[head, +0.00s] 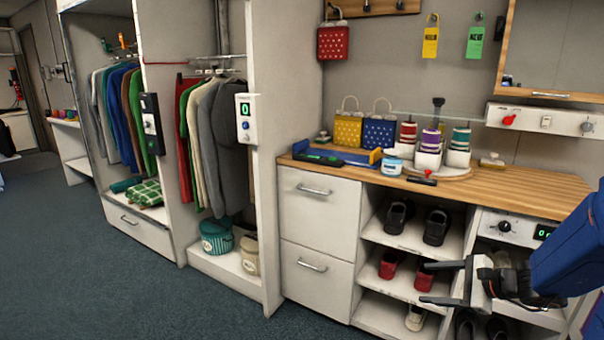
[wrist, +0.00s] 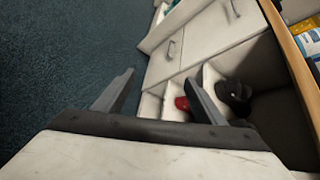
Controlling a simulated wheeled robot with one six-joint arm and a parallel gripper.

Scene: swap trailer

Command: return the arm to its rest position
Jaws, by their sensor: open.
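My gripper (head: 442,283) is at the lower right of the head view, at the end of my blue arm. It is open, and nothing shows between its fingers. It is in front of the shoe shelves (head: 462,242) and points left. In the wrist view, the two fingers of my gripper (wrist: 163,90) stand apart. Beyond them are blue-green carpet, white drawers and shelves with a red shoe (wrist: 182,103) and a dark shoe (wrist: 236,92).
A wooden counter (head: 520,190) above the shelves carries bags, thread spools and a blue tray. White drawers (head: 318,225) stand left of the shelves. Clothes hang in open wardrobes (head: 262,60) farther left. The carpet (head: 110,290) at the front left is clear.

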